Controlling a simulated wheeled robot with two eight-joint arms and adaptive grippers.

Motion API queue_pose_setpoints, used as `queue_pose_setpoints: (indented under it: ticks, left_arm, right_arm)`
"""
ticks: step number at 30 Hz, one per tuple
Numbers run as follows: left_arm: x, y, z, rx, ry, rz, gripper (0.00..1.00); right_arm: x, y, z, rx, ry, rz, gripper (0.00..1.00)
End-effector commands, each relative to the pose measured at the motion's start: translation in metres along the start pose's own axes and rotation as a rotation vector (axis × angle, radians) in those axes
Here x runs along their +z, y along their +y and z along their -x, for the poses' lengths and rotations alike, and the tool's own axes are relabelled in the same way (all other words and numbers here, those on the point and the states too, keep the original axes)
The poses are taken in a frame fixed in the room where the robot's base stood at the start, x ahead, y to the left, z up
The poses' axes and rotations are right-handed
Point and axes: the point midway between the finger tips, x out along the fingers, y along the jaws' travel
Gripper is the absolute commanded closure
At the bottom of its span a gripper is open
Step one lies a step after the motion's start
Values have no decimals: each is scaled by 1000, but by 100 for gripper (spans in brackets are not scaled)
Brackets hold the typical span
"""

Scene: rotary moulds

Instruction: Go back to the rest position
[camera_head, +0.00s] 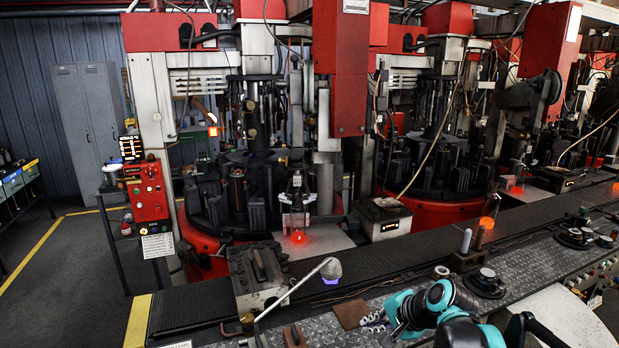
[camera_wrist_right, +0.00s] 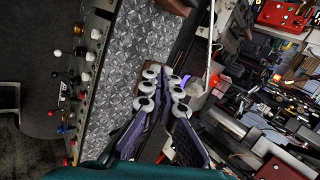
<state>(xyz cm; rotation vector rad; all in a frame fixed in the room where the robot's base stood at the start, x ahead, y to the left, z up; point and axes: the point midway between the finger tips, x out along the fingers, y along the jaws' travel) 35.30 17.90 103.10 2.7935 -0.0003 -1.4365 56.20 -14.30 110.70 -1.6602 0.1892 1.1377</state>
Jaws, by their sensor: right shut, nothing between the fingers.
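My right gripper (camera_head: 375,322) shows low in the head view, right of centre, at the end of my teal and black arm. It is over the metal-plated bench (camera_head: 520,262). In the right wrist view its two purple fingers with pale rings (camera_wrist_right: 162,90) come together at the tips, shut with nothing between them. My left gripper is not in view.
A slanted rod with a grey head (camera_head: 330,268) stands left of the gripper, close to it in the wrist view (camera_wrist_right: 194,92). A dark conveyor (camera_head: 440,240) runs behind the bench. A glowing orange piece (camera_head: 298,237) sits at the nearest red machine (camera_head: 342,90).

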Motion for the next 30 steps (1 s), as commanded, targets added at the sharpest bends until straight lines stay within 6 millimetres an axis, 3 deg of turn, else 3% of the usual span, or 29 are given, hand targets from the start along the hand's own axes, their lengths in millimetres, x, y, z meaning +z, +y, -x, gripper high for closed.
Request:
queue_pose_setpoints:
  ticks: [1, 6, 12, 15, 20, 30]
  left_arm:
    - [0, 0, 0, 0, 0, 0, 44]
    - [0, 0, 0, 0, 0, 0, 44]
    - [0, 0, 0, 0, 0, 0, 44]
    - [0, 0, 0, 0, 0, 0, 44]
    - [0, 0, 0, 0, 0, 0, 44]
    - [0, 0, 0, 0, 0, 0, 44]
  right_arm:
    - [17, 17, 11, 30, 25, 95, 100]
    - [56, 80, 41, 143, 116, 454, 100]
    - [83, 151, 62, 275, 188, 835, 100]
    - [88, 174, 66, 323, 209, 968, 100]
    - [91, 192, 69, 362, 223, 1069, 100]
    - [91, 193, 69, 364, 224, 1074, 100]
